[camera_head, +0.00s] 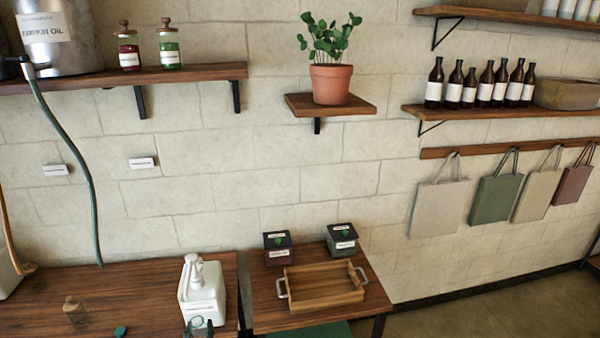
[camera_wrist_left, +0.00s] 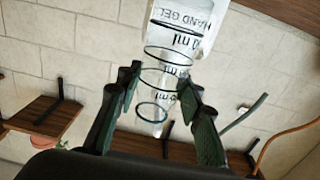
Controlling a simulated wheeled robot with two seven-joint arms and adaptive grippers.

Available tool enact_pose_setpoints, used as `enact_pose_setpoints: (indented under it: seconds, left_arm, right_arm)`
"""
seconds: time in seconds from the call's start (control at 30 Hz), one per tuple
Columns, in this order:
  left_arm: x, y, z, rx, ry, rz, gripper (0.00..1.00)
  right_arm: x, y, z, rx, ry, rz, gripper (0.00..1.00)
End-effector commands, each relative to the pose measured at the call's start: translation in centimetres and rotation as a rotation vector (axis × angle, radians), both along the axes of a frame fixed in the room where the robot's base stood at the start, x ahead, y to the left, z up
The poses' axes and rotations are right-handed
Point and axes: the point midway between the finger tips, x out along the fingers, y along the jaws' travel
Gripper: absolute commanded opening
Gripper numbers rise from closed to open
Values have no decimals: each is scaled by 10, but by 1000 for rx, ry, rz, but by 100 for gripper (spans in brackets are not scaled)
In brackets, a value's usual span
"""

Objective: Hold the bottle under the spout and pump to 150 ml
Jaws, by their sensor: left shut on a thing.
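A white pump container (camera_head: 205,292) with a white pump head (camera_head: 192,262) stands on the left wooden table. Its "HAND GEL" label shows in the left wrist view (camera_wrist_left: 178,18). My left gripper (camera_head: 197,326) is at the bottom edge of the head view, in front of the container, mostly cut off. In the left wrist view its two fingers (camera_wrist_left: 160,82) are shut on a clear bottle (camera_wrist_left: 158,112) with dark rings and "ml" marks. I cannot tell the liquid level or whether the bottle's mouth is under the spout. My right gripper is not in view.
A small corked glass bottle (camera_head: 76,312) and a teal cap (camera_head: 121,332) are on the left table (camera_head: 145,285). A wooden tray (camera_head: 322,286) with handles and two dark boxes sit on the right table. A green hose (camera_head: 75,150) hangs at left.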

Motion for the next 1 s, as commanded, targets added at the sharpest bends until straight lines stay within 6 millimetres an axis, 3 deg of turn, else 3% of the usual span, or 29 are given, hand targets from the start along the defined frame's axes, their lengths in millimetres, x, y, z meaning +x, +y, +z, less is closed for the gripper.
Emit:
enact_pose_setpoints:
  seconds: [0.2,0.4,0.57,0.83,1.0]
  left_arm:
    - [-74,-70,27,-2,3,-119,15]
    - [-125,-110,46,-3,2,-192,15]
    - [-141,-122,53,-2,0,-213,15]
    - [-141,-123,53,-1,-1,-215,15]
    - [-151,-118,38,-6,-1,-201,15]
  right_arm:
    - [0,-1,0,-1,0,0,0]
    - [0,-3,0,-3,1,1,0]
    - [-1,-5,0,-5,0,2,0]
    - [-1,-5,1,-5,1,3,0]
    - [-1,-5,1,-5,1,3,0]
